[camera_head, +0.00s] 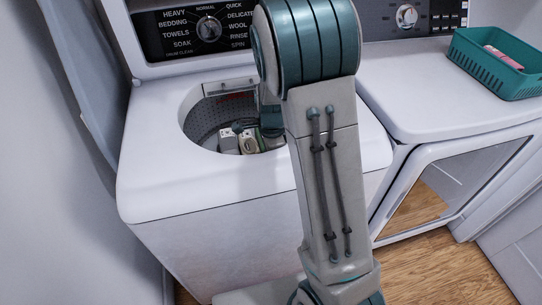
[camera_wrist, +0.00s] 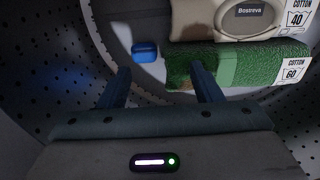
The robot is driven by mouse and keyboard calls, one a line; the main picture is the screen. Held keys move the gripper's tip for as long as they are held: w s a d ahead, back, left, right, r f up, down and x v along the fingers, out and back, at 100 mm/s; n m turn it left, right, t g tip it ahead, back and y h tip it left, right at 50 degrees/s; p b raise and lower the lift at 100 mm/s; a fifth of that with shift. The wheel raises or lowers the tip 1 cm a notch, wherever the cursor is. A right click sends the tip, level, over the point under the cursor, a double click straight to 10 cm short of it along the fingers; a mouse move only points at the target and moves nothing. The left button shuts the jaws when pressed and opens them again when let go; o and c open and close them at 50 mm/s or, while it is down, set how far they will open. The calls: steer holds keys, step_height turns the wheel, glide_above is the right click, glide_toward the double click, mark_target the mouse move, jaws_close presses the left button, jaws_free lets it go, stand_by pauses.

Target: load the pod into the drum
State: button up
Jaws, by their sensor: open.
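A small blue pod (camera_wrist: 145,51) lies on the pale drum floor in the wrist view, just beyond my fingertips and apart from them. My gripper (camera_wrist: 161,70) is open and empty, reaching down inside the drum (camera_wrist: 52,75). The right finger is close to a green item (camera_wrist: 245,67) marked cotton 60; I cannot tell whether they touch. In the head view the washer (camera_head: 165,185) has its lid raised, and my arm enters its round drum opening (camera_head: 187,118). The pod cannot be made out in that view.
A beige item (camera_wrist: 200,20) marked cotton 40 lies beside the green one in the drum. The perforated drum wall surrounds my gripper. A dryer (camera_head: 425,100) stands to the right, with a teal basket (camera_head: 495,78) on top holding a pink and white item (camera_head: 502,57).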

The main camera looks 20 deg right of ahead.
step_height(320, 180, up, 13)
steer(key=p, duration=0.1)
steer(key=shift+p, duration=0.3)
steer(key=shift+f, duration=0.1)
